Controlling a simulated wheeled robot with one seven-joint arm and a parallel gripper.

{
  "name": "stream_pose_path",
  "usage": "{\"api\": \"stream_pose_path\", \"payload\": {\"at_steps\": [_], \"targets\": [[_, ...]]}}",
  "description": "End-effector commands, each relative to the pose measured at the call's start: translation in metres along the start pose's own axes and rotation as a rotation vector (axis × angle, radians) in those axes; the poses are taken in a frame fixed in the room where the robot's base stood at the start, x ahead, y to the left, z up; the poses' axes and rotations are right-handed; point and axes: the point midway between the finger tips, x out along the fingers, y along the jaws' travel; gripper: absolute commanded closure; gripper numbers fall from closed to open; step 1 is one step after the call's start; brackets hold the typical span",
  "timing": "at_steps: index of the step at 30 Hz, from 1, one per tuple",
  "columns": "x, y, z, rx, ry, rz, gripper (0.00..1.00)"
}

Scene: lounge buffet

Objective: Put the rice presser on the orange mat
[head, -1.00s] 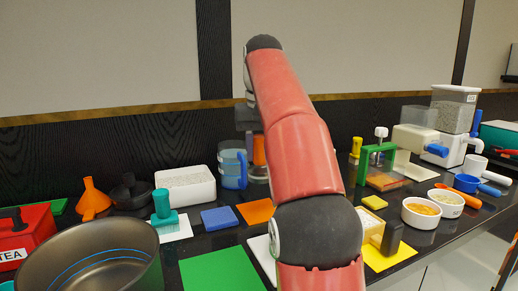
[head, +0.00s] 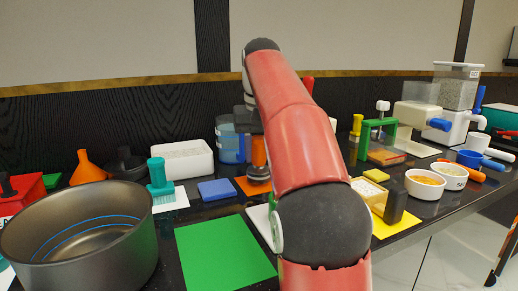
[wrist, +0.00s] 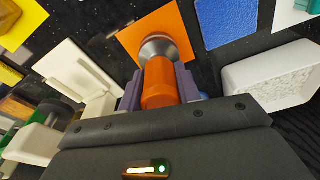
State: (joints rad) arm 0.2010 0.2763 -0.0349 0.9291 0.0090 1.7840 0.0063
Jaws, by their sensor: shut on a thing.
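The rice presser has an orange handle (wrist: 158,85) and a round silver foot (wrist: 158,46). In the wrist view my gripper (wrist: 160,95) is shut on its handle, with a grey-purple finger on either side. The orange mat (wrist: 178,18) lies on the dark counter under the foot, which covers part of it. In the head view the presser (head: 258,152) is upright over the orange mat (head: 252,190), partly hidden by my arm. I cannot tell whether the foot touches the mat.
A blue block (head: 215,189) lies left of the mat, and a blue clear jug (head: 228,140) stands behind it. A white tub (head: 183,160) and a teal tool (head: 158,177) stand farther left. A green mat (head: 222,252) and a large pot (head: 80,240) are nearer.

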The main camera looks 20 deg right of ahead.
Motion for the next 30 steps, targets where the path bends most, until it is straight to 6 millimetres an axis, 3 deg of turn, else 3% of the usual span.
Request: {"api": "stream_pose_path", "payload": {"at_steps": [28,29,30], "targets": [[0.012,0.000,0.002,0.000,0.001,0.000,1.00],[0.011,0.000,0.002,0.000,0.001,0.000,0.63],[0.011,0.000,0.002,0.000,0.001,0.000,0.58]]}}
